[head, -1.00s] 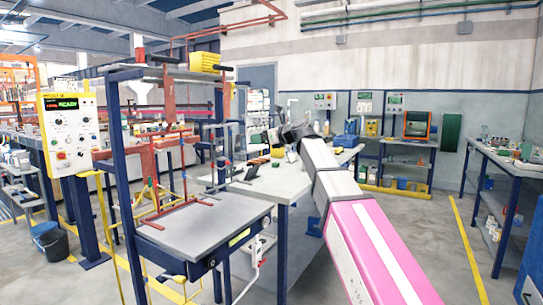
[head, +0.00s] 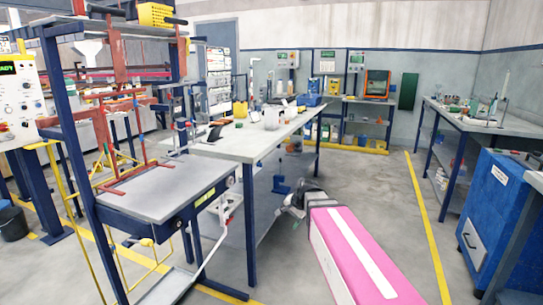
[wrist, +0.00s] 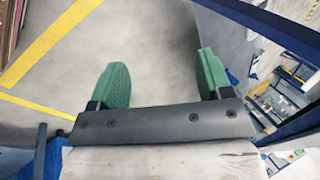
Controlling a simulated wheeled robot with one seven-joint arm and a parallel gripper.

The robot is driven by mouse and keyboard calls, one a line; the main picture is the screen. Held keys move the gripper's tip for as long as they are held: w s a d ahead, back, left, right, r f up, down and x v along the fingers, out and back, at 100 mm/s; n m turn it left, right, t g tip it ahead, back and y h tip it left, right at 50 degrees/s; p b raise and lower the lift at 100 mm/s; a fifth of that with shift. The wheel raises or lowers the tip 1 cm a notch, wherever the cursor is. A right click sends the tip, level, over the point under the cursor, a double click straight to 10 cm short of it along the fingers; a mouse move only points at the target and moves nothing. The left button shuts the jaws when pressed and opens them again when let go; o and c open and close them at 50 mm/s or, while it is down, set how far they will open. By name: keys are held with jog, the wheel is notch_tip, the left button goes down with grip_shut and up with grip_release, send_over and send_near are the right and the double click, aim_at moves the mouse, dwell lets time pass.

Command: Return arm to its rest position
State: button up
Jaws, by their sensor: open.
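My gripper (wrist: 160,85) shows in the wrist view with its two green fingers spread wide apart and nothing between them. Bare grey floor with yellow lines shows beyond the fingers. In the head view my pink and white arm reaches forward from the lower right, low beside the long grey worktable. Its far end is beside the table's right side, below the top. The gripper's fingers cannot be made out in the head view.
The long worktable (head: 255,143) holds several small items. A plating rack stand (head: 165,190) with red frames is at left. A blue cabinet (head: 490,205) and side bench (head: 470,122) are at right. Floor (head: 375,190) between is clear.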

jog(key=s+d+f+n+g+h, duration=0.3)
jog(key=s+d+f+n, duration=0.4)
jog(key=s+d+f, duration=0.4)
notch_tip(320, 180, down, 2)
jog(key=shift+s+d+n+h, duration=0.3)
jog(key=shift+s+d+h, duration=0.1)
jog(key=shift+s, duration=0.85)
